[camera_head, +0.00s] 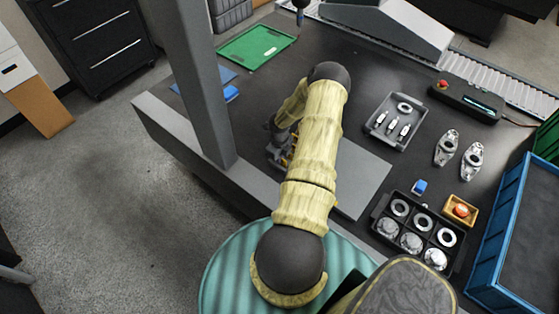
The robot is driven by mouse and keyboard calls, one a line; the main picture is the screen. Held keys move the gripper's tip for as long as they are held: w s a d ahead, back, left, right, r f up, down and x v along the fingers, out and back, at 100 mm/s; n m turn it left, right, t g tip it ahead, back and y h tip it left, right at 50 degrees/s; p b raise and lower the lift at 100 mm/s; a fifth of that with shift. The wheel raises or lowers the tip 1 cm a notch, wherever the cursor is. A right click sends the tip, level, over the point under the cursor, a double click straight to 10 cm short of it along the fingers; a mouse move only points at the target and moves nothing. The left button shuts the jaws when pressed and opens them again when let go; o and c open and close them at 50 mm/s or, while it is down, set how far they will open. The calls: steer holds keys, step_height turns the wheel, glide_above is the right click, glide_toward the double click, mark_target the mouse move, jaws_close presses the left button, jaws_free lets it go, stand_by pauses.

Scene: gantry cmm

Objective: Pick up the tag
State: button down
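No thing in the head camera view is clearly recognisable as the tag. A small blue and white piece (419,187) lies on the dark table right of my arm, but I cannot tell if it is the tag. My gripper (277,150) is low over the table, left of my forearm and partly hidden by it. Small orange-yellow parts (287,156) show close by the gripper; I cannot tell what they are or whether it touches them. Its fingertips are too small and covered to read.
A grey post (200,90) rises left of my arm. A green tray (255,47) lies at the back, blue flat pieces (215,80) before it. To the right are a grey parts tray (372,128), a black compartment tray (378,212), a yellow tray (449,203) and a blue crate (490,245).

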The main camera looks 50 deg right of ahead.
step_height(320, 180, up, 10)
steer(key=shift+r+b, duration=0.1)
steer(key=shift+b, duration=0.7)
step_height(320, 180, up, 4)
steer(key=p, duration=0.5)
steer(key=shift+r+p, duration=0.2)
steer(key=shift+p, duration=0.1)
stand_by(0.5)
